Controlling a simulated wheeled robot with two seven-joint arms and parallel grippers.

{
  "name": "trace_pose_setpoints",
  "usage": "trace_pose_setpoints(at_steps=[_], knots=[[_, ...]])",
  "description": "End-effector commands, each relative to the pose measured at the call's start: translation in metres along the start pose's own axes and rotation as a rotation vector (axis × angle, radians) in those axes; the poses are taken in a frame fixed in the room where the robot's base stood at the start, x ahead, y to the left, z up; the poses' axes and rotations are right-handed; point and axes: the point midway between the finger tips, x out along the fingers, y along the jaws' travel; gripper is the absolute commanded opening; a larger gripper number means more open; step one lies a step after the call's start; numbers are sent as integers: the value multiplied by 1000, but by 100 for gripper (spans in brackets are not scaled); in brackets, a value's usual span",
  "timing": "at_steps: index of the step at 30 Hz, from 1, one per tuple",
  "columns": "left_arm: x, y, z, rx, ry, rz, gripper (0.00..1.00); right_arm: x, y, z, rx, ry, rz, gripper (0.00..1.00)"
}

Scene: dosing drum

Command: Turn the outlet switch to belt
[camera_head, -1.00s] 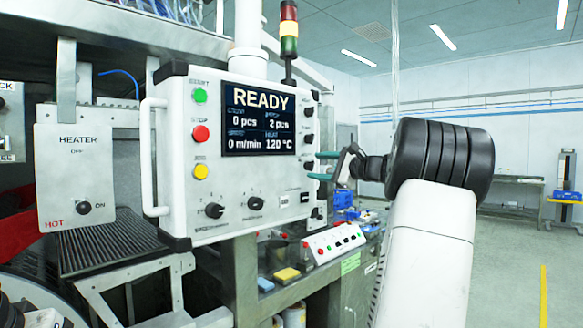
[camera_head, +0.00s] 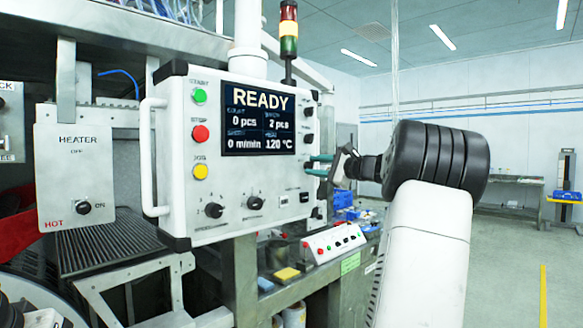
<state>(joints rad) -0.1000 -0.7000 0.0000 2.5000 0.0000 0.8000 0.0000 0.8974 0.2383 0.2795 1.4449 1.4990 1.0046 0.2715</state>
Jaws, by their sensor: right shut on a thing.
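The white control panel (camera_head: 270,218) stands in the middle, with a screen (camera_head: 258,120) reading READY.
The panel front has green, red and yellow buttons (camera_head: 200,134) and two rotary knobs (camera_head: 255,203). A heater box (camera_head: 75,165) hangs at left. A small white button box (camera_head: 335,243) is below the panel. Open floor (camera_head: 510,270) lies at right.

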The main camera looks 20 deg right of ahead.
Motion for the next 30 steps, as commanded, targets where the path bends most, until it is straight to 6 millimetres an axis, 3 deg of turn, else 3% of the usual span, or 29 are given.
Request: trace_pose_setpoints(at_steps=[8, 30], knots=[[0, 0, 0, 0, 0, 0, 36, 0, 1, 0, -134, -1, 2, 0], [0, 0, 0, 0, 0, 0, 36, 0, 4, -2, -794, 0, 3, 0]])
